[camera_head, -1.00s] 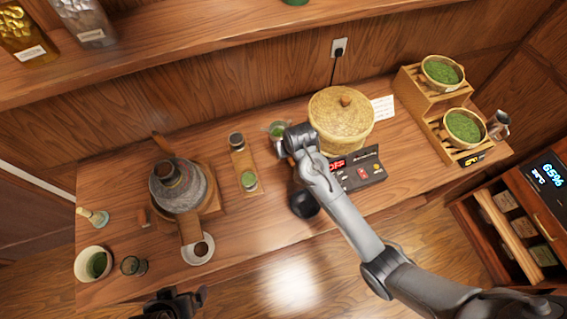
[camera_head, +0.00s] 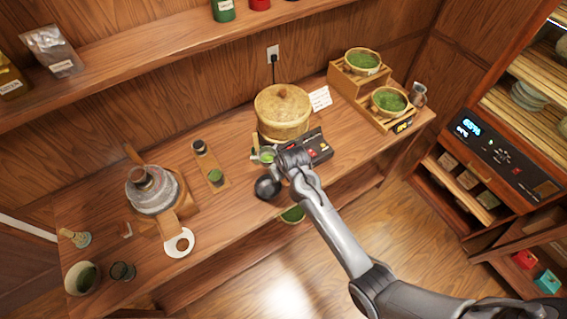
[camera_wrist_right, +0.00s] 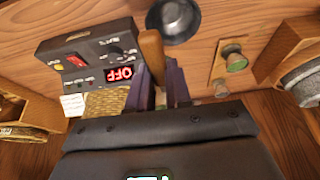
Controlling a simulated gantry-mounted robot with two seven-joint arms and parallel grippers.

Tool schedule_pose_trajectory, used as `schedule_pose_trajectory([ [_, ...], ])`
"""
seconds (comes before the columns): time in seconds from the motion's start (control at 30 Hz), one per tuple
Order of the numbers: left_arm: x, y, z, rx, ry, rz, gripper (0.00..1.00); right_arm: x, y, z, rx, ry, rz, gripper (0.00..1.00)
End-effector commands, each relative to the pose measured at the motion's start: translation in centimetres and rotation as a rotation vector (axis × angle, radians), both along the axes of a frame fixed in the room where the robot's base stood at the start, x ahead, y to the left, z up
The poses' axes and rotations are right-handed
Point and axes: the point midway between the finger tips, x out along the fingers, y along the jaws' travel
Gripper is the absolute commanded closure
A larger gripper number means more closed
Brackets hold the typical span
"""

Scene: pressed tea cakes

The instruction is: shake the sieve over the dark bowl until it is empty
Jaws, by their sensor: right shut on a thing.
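The sieve (camera_head: 267,154) is small and round with green powder in it, beside my right gripper (camera_head: 275,160) above the table. In the right wrist view my right gripper (camera_wrist_right: 162,88) is shut on its wooden handle (camera_wrist_right: 151,48); the mesh is not clearly seen there. The dark bowl (camera_head: 267,188) stands on the table just in front of the gripper. The dark bowl also shows in the right wrist view (camera_wrist_right: 175,18), round with a shiny inside.
A stone mill (camera_head: 153,190) and a narrow wooden tray (camera_head: 210,168) stand to the left. Baskets of green powder (camera_head: 389,101) sit on a wooden stand at right.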

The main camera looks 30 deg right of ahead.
Motion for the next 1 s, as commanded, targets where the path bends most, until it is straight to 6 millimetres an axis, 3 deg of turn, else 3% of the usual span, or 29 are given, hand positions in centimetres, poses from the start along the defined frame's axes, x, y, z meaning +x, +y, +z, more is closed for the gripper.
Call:
schedule_pose_trajectory([
  [0.03,0.2,-0.1,2.0,-0.004,-0.006,0.002,0.00,-0.5,0.4,-0.2,0.002,0.009,0.006,1.00],
  [0.1,0.3,-0.2,3.3,-0.007,-0.008,0.003,0.00,-1.0,0.8,-1.1,0.005,0.010,0.011,1.00],
  [0.4,0.2,-0.2,6.2,-0.006,-0.005,0.003,0.00,-3.3,2.1,-3.6,0.004,0.010,0.017,1.00],
  [0.67,0.0,0.0,5.7,0.002,-0.002,-0.002,0.00,-3.8,2.4,-4.8,0.003,0.009,0.017,1.00],
  [1.0,0.0,0.1,3.2,0.007,-0.001,-0.005,0.00,-3.8,2.4,-7.1,0.003,0.009,0.017,1.00],
])
